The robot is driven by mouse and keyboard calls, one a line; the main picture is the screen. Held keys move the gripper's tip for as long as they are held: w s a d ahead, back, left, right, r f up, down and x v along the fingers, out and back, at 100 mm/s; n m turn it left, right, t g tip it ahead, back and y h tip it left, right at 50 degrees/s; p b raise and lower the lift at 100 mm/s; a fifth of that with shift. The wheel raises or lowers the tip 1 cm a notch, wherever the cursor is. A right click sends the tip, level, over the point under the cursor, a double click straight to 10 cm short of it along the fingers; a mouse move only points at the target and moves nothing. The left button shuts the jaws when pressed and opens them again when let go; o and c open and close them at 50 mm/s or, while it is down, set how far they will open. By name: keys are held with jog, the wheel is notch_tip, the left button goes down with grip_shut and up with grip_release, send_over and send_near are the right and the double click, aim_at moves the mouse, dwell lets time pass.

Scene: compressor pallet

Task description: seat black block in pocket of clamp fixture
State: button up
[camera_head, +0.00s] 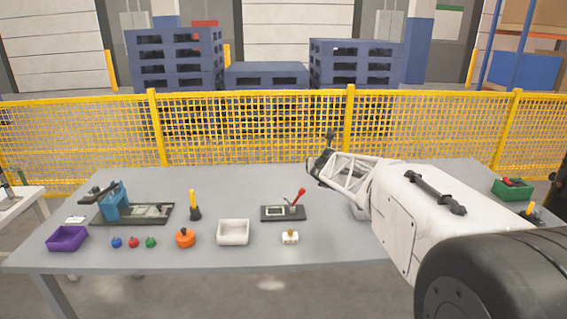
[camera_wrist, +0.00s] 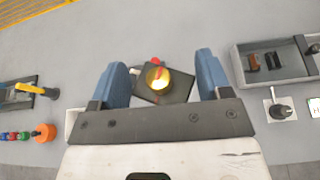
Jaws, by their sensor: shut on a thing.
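The clamp fixture (camera_head: 268,216) is a dark plate with a pale-edged square pocket and a raised red lever (camera_head: 299,194), right of the table's middle. My gripper (camera_head: 318,168) is up and to the right of it in the head view, above the table. In the wrist view my gripper (camera_wrist: 160,78) has blue fingers on both sides of a dark shape, which I take as the black block (camera_wrist: 180,92). A bright gold disc (camera_wrist: 158,78) shows over it, with red beside it. The fingertip contact is unclear, and I cannot separate the block from any fixture behind it.
A white bin (camera_head: 233,226) and a white block with a gold knob (camera_head: 290,239) stand near the fixture. A grey tray (camera_wrist: 240,68) lies to the right. An orange knob (camera_head: 185,240) and a blue clamp (camera_head: 115,203) are left. A yellow fence (camera_head: 250,135) runs behind.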

jog(key=shift+w+f, duration=0.1)
jog(key=shift+w+d+f+n+y, duration=0.3)
jog(key=shift+w+f+n+y, duration=0.45)
jog(key=shift+f, duration=0.2)
jog(key=shift+s+d+f+n+g+y, duration=0.1)
jog(key=shift+d+f+n+g+y, duration=0.5)
jog(key=shift+f+n+y, duration=1.6)
jog(key=shift+s+d+f+n+g+y, duration=0.1)
jog(key=shift+d+f+n+g+y, duration=0.5)
jog(key=shift+f, duration=3.05)
jog(key=shift+s+d+f+n+g+y, duration=0.15)
jog(key=shift+f+n+g+y, duration=1.15)
jog(key=shift+f, duration=1.6)
jog(key=shift+y, duration=0.25)
jog(key=shift+w, duration=0.1)
jog(key=w, duration=0.5)
jog(key=w+f, duration=0.1)
jog(key=w, duration=1)
jog(key=shift+d+f, duration=0.25)
jog(key=shift+d, duration=0.1)
